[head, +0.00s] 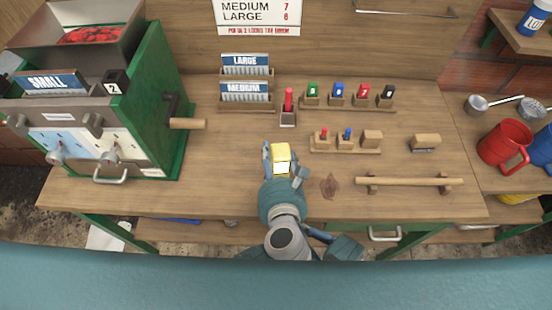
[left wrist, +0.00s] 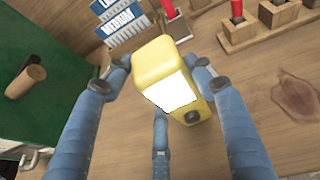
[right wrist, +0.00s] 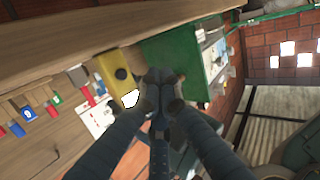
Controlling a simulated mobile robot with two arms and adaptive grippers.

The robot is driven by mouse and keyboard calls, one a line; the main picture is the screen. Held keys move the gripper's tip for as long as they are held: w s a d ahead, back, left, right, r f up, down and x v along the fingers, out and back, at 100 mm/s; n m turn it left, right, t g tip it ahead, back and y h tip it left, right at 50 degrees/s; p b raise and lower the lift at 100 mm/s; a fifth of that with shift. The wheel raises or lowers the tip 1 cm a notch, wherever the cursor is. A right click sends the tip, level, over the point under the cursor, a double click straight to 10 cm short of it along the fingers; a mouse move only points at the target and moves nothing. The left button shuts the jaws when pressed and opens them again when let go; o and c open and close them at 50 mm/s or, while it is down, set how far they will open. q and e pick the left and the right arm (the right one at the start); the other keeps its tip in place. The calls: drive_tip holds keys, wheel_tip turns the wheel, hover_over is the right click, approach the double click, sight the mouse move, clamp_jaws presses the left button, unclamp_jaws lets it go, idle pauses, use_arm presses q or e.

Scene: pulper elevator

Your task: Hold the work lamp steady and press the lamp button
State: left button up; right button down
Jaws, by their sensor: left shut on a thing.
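The work lamp (head: 281,155) is a small yellow block with a bright white face, over the middle of the bench. My left gripper (head: 284,172) is shut on it, with a finger on either side. The left wrist view shows the lamp (left wrist: 158,62) between the fingers and a round black button (left wrist: 191,117) on one side. In the right wrist view the lamp (right wrist: 108,70) and its black button (right wrist: 121,73) lie just left of my right gripper (right wrist: 160,88). Its fingertips are together and look empty. I cannot tell whether they touch the lamp.
A green machine (head: 165,120) with a wooden handle (head: 188,124) stands left. Behind the lamp are the MEDIUM card rack (head: 245,95) and a red marker in a block (head: 288,105). Coloured pieces in wooden holders (head: 345,143) and a wooden rail (head: 410,181) are right. Bench around the lamp is clear.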

drive_tip(key=shift+w+a, duration=0.15)
drive_tip(key=shift+w, duration=1.2)
drive_tip(key=shift+w+a, duration=0.2)
drive_tip(key=shift+w, duration=1.2)
drive_tip(key=shift+w+a, duration=0.15)
drive_tip(key=shift+w, duration=1.2)
drive_tip(key=shift+w, duration=0.1)
drive_tip(key=shift+w, duration=0.35)
drive_tip(key=shift+s, duration=0.55)
drive_tip(key=s, duration=0.5)
drive_tip(key=shift+s+d, duration=0.35)
drive_tip(key=shift+s, duration=0.05)
